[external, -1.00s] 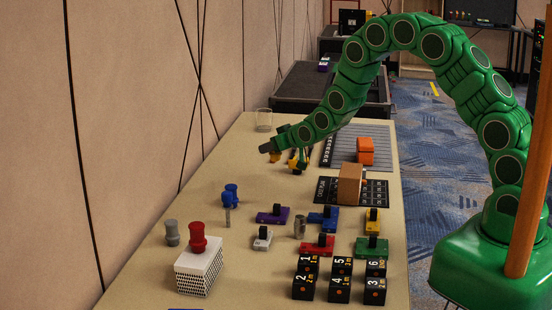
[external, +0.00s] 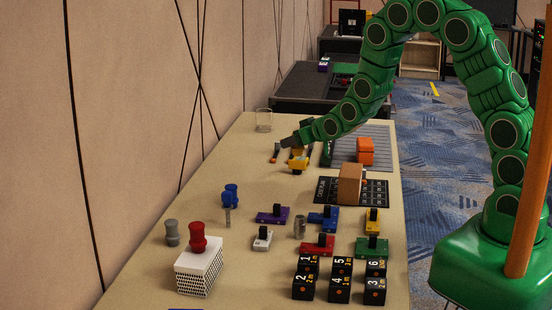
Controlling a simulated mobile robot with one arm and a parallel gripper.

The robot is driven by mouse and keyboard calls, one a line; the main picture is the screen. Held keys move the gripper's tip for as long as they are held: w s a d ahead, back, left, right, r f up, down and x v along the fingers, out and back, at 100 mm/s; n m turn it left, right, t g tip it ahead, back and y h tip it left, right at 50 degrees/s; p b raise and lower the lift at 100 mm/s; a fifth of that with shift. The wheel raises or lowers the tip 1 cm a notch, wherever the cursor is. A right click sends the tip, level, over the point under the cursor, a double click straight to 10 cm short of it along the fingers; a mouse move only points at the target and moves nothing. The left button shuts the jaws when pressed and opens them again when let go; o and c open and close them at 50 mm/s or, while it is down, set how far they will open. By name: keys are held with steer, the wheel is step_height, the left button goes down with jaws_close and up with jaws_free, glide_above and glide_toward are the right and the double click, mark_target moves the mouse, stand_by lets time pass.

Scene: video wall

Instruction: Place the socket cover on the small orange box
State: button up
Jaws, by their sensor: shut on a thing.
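My gripper (external: 299,151) hangs over the far part of the table and is shut on a small yellow piece (external: 298,164), which I take to be the socket cover. The yellow piece is below the fingers, and its details are too small to tell. The orange box (external: 366,151) stands on the grey panel to the right of my gripper, apart from it. It looks like two orange parts, one above the other.
A tan block (external: 350,184) stands on a black printed board (external: 376,194), nearer than the orange box. A clear glass (external: 264,120) is at the far left. Coloured switch-like pieces, black numbered cubes (external: 340,288) and a white box (external: 199,269) fill the near table.

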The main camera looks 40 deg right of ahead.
steer(key=s+d+r+m+h, duration=0.2)
steer(key=d+r+m+h, duration=0.1)
steer(key=d, duration=0.8)
steer(key=s+d+r+m+g+h, duration=0.1)
steer(key=s+d+r+m+h, duration=0.1)
steer(key=d, duration=0.9)
steer(key=s+d+r+m+h, duration=0.3)
steer(key=d, duration=0.8)
glide_above(364, 140)
steer(key=shift+s+f, duration=0.1)
steer(key=shift+f, duration=6.4)
steer(key=o, duration=1)
steer(key=shift+f, duration=0.1)
